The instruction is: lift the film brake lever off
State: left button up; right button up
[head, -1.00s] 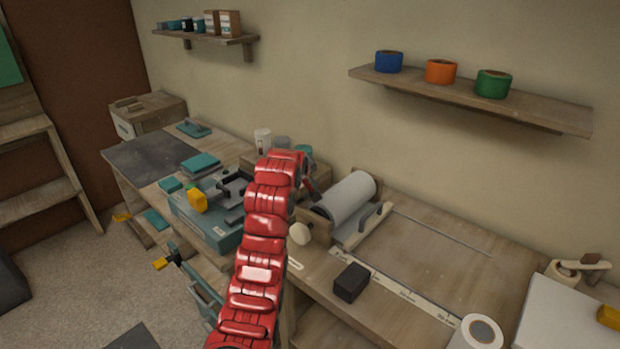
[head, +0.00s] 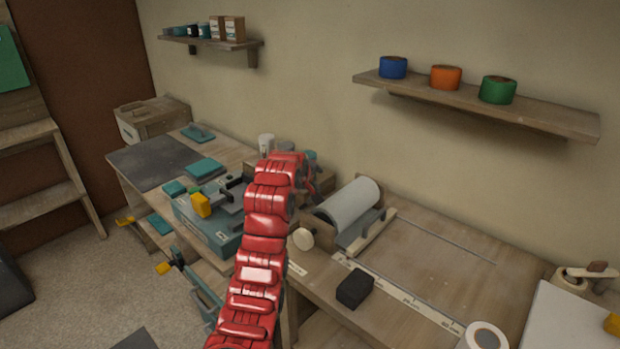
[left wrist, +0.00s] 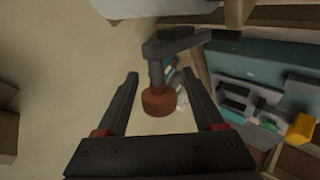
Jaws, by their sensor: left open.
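The film brake lever (left wrist: 157,78) shows in the left wrist view as a dark grey bent bar with a reddish-brown round knob at its end. My left gripper (left wrist: 160,73) is open. In that view its fingers lie on either side of the lever's knob end, with gaps on both sides; I cannot tell the depth between them. In the head view my red left arm reaches up to the left end of the pale film roll (head: 347,203). The arm largely hides the gripper and the lever there. My right gripper is not in view.
A teal case (head: 213,232) with tools stands left of my arm. A black block (head: 354,288) lies on the workbench (head: 428,247), near a white measuring strip. A cream knob (head: 303,239) sits close to my arm. The bench right of the roll is mostly clear.

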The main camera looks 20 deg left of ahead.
pick_arm(q)
jog(key=shift+s+r, duration=0.1)
jog(key=p+v, duration=0.7)
jog(key=v, duration=1)
jog(key=shift+r, duration=0.1)
